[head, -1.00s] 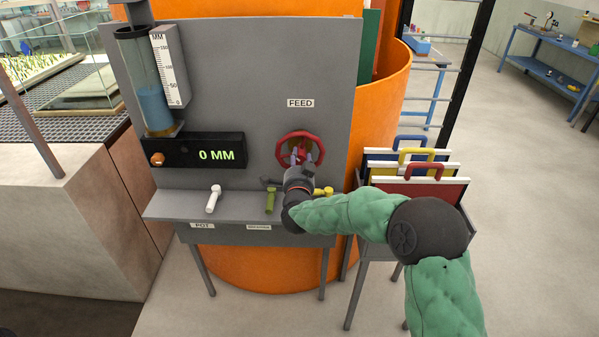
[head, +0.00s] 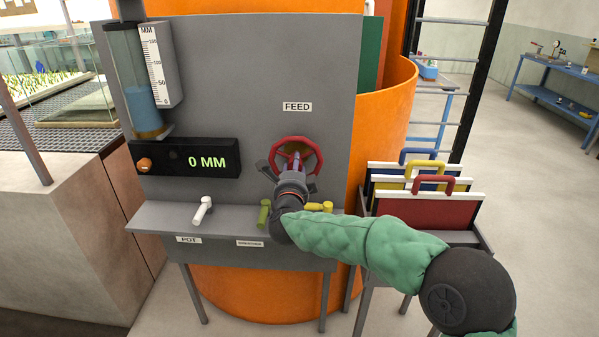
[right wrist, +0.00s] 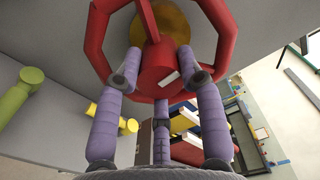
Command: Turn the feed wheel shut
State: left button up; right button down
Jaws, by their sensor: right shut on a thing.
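The red feed wheel (head: 318,155) is on the grey panel below the FEED label (head: 297,106). Its rim, a spoke and its round hub (right wrist: 160,72) fill the top of the right wrist view. My right gripper (head: 294,168) is at the wheel, pointing into the panel. In the right wrist view its purple fingers (right wrist: 160,80) are shut on the wheel, at the hub and inside the rim. The gripper and wrist hide the wheel's lower part in the head view. My left gripper is not in view.
A white lever (head: 202,211), a green lever (head: 263,214) and a yellow lever (head: 319,207) sit on the ledge below. The display (head: 190,158) reads 0 MM. A water tube (head: 134,80) with a scale stands at left. Cases with coloured handles (head: 430,207) stand close at right.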

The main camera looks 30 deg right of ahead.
jog(key=shift+d, duration=0.15)
dwell(0.3)
jog(key=c, duration=0.8)
grip_release()
jog(key=shift+s, duration=0.2)
jog(key=v, duration=1.1)
jog(key=shift+s+a, duration=0.25)
jog(key=shift+a, duration=0.1)
jog(key=shift+f, duration=0.1)
